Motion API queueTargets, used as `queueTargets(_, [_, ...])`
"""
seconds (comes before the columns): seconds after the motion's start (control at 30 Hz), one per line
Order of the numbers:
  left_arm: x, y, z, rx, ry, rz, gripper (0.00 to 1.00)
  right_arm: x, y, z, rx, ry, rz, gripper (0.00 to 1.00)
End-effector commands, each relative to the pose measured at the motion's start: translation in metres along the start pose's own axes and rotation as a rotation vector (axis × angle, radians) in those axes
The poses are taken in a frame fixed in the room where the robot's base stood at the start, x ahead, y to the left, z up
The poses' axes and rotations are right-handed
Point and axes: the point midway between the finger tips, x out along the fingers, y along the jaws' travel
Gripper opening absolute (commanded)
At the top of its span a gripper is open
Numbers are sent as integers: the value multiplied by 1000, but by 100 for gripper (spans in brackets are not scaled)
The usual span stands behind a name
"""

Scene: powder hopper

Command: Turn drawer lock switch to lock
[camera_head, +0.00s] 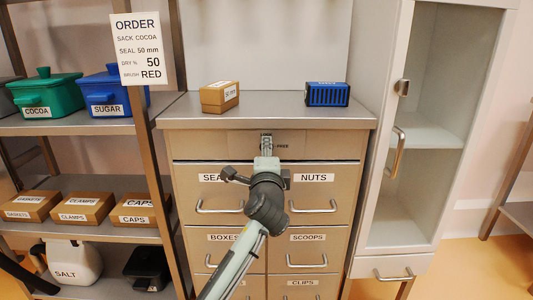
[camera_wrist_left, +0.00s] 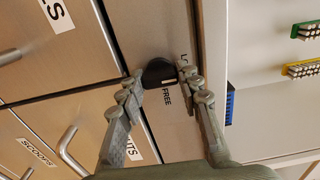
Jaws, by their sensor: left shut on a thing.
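The drawer lock switch is a dark round knob (camera_wrist_left: 157,70) on the upper panel of the drawer cabinet. A FREE label (camera_wrist_left: 167,97) sits beside it, and part of another label starting with L shows near a fingertip. A small pale mark lies on the knob's FREE side. My left gripper (camera_wrist_left: 160,77) has its two fingers on either side of the knob, shut on it. In the head view my left gripper (camera_head: 267,147) reaches the panel and mostly hides the knob; the FREE label (camera_head: 282,146) shows beside it. My right gripper is not in view.
Drawers labelled NUTS (camera_head: 314,178), SCOOPS and others lie below, with protruding handles. A shelf rack (camera_head: 100,126) stands left, a glass-door cabinet (camera_head: 377,150) right.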

Motion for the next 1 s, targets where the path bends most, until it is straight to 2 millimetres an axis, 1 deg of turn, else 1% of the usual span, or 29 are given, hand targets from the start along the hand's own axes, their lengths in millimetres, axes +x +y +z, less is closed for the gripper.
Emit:
queueTargets(0.3, [0,1,0,0,1,2,5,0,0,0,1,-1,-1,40])
queueTargets(0.33, [0,1,0,0,1,2,38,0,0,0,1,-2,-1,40])
queueTargets(0.47, [0,1,0,0,1,1,54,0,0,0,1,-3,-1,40])
queueTargets(0.5, [0,1,0,0,0,1,55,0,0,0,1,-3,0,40])
queueTargets(0.9, [0,0,0,2,0,0,55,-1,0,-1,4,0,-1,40])
queueTargets(1.0, [0,0,0,36,0,0,55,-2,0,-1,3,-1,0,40])
